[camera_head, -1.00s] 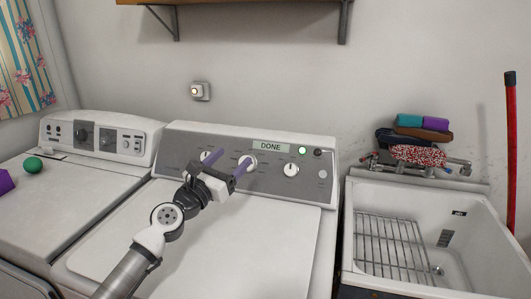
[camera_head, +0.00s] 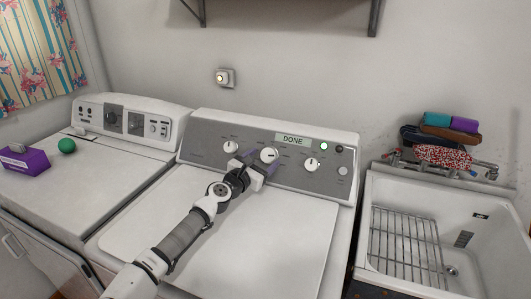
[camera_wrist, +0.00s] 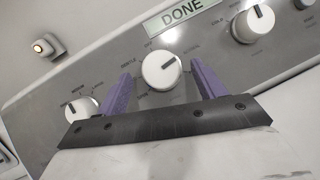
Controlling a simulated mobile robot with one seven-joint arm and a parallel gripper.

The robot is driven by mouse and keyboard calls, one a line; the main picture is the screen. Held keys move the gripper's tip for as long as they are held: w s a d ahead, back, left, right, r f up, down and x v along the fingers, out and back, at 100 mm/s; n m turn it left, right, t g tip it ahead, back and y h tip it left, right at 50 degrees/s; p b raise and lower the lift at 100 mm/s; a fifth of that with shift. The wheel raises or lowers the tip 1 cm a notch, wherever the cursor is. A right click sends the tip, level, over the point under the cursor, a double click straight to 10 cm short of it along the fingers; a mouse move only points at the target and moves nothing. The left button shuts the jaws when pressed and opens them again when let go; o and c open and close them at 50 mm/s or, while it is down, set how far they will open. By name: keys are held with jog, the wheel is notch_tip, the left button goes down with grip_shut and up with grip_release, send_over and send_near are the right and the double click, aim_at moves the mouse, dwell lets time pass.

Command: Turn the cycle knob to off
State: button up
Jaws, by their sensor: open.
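The control panel (camera_head: 205,150) of the right-hand machine has three white knobs and a display reading DONE (camera_head: 292,140). In the wrist view this knob (camera_wrist: 161,71) shows a dark pointer mark aimed up and right. My gripper (camera_head: 262,161) is open in front of it. In the wrist view its purple fingers (camera_wrist: 161,84) stand left and right of the knob, with visible gaps; contact is not seen.
The left knob (camera_head: 230,147) and right knob (camera_head: 312,164) flank the middle one. A green light (camera_head: 324,146) glows beside the display. A second machine (camera_head: 90,180) stands left with a green ball (camera_head: 67,146) and purple box (camera_head: 26,160). A sink (camera_head: 375,195) is right.

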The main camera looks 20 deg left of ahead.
aim_at(269, 155)
jog(key=shift+x, duration=1.15)
jog(key=c, duration=1)
jog(key=shift+n+p, duration=0.3)
jog(key=shift+p, duration=0.1)
